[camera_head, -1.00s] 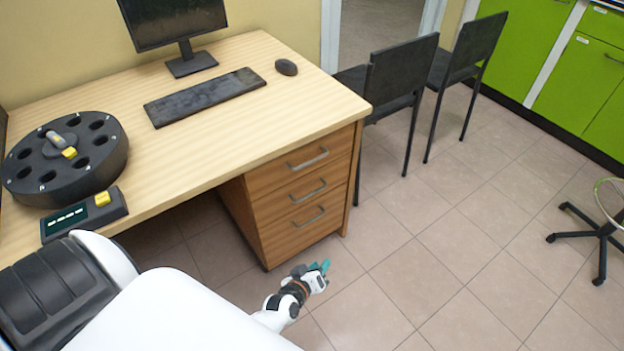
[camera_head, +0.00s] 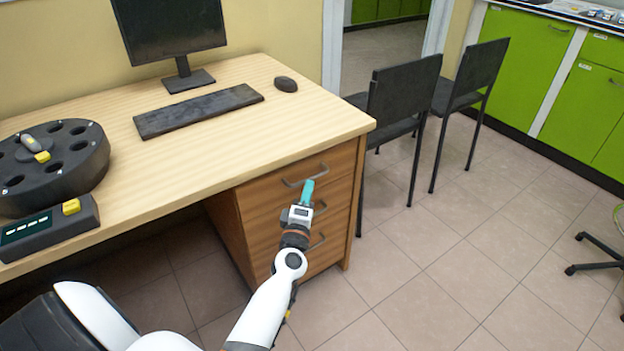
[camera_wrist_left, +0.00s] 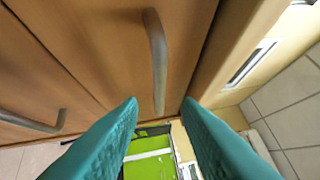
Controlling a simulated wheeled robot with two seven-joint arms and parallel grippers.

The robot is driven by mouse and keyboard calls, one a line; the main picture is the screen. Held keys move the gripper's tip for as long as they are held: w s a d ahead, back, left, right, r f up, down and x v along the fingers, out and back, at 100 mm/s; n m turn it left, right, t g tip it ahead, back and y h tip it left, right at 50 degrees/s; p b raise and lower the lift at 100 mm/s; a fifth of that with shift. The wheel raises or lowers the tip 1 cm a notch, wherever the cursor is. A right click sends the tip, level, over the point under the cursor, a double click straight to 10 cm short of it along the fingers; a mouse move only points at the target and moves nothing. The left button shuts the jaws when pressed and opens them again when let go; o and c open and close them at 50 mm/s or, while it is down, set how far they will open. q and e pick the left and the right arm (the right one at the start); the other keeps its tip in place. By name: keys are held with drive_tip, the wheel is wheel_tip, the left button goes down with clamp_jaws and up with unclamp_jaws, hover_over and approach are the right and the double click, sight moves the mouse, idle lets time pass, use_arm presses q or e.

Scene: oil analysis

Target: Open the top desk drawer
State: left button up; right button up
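The wooden drawer unit under the desk has three drawers, all closed. The top drawer (camera_head: 262,194) has a grey metal bar handle (camera_head: 306,176), partly covered by my fingers in the head view. My left gripper (camera_head: 307,189) is in front of the top drawer, its teal fingertips close to that handle. In the left wrist view the two fingers (camera_wrist_left: 162,104) are spread apart with nothing between them. The handle (camera_wrist_left: 158,60) shows just beyond the tips, lined up with the gap; contact cannot be told. My right gripper is out of view.
The middle drawer's handle (camera_wrist_left: 32,122) shows at left in the wrist view. The desk top (camera_head: 230,135) overhangs the drawers, carrying a keyboard (camera_head: 198,110), mouse (camera_head: 286,84) and black round device (camera_head: 85,178). Black chairs (camera_head: 402,98) stand right of the desk. The floor in front is clear.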

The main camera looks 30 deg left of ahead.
sight(312, 178)
use_arm(q)
drive_tip(key=x, duration=0.6)
drive_tip(key=shift+b, duration=0.3)
drive_tip(key=shift+c, duration=0.5)
drive_tip(key=shift+f, duration=0.1)
clamp_jaws()
